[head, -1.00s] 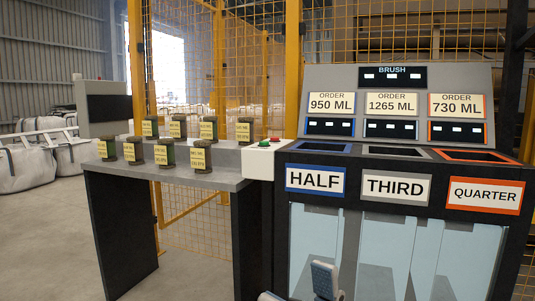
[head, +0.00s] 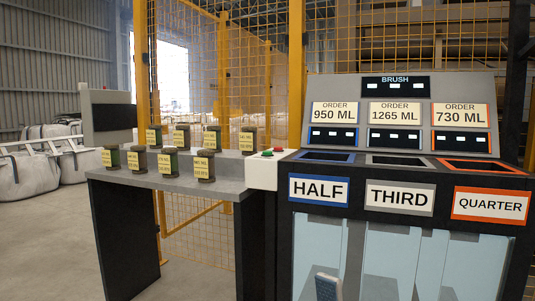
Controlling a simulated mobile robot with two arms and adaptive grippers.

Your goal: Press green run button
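The green run button (head: 279,149) sits on a small white control box (head: 262,174) between the grey bench and the dark dispenser cabinet. Nothing touches either button. A blue-grey padded fingertip, apparently of my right gripper (head: 328,288), shows at the bottom edge in front of the cabinet, well below the buttons. The rest of that gripper is out of frame, so its opening is hidden. My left gripper is not in view.
Several dark labelled jars (head: 166,159) stand on the grey bench (head: 190,184) to the left. The cabinet has bins marked HALF (head: 318,190), THIRD (head: 400,197) and QUARTER (head: 490,204), with order screens above. Yellow mesh fencing stands behind.

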